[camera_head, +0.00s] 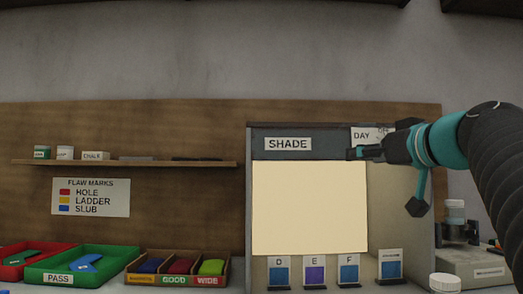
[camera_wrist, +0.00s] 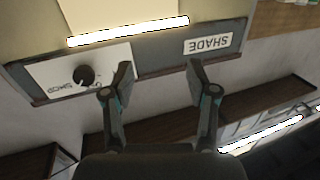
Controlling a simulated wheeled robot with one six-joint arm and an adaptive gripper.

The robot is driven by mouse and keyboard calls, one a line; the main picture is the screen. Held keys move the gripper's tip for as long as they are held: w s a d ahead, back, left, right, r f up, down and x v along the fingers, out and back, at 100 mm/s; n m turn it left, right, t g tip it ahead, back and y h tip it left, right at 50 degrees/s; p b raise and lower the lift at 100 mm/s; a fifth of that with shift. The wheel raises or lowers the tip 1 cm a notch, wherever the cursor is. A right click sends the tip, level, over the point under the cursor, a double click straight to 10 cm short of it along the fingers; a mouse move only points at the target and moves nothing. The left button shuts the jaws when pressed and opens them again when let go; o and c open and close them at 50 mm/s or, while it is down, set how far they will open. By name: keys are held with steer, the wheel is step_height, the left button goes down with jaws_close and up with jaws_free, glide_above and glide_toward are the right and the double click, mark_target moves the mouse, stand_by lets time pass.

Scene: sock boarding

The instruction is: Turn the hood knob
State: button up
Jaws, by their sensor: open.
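The hood knob is a round black dial (camera_wrist: 84,76) on a white plate (camera_wrist: 52,72) in the wrist view. In the head view the plate (camera_head: 361,134) reads DAY, and my arm covers part of it, so the knob is hard to make out there. The plate is on the dark front band of the hood (camera_wrist: 158,57), beside the SHADE label (camera_wrist: 208,43). My gripper (camera_wrist: 160,72) is open and empty, its fingers between knob and label in the wrist view. The knob is outside the fingers.
Below the hood's cream panel (camera_head: 310,207) stand several colour swatches, including D (camera_head: 279,272). A green PASS tray (camera_head: 110,256) and a divided wooden box (camera_head: 178,280) are at left. A shelf (camera_head: 125,163) runs along the wooden back wall. White jars stand at right.

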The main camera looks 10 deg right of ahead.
steer(key=s+d+r+m+h+b, duration=0.1)
steer(key=s+d+r+m+h, duration=0.3)
steer(key=d, duration=0.6)
steer(key=w+d+n+h+p, duration=0.1)
steer(key=w+p, duration=0.1)
steer(key=w, duration=1)
steer(key=shift+w+p, duration=0.2)
steer(key=shift+p, duration=0.15)
steer(key=shift+d, duration=0.1)
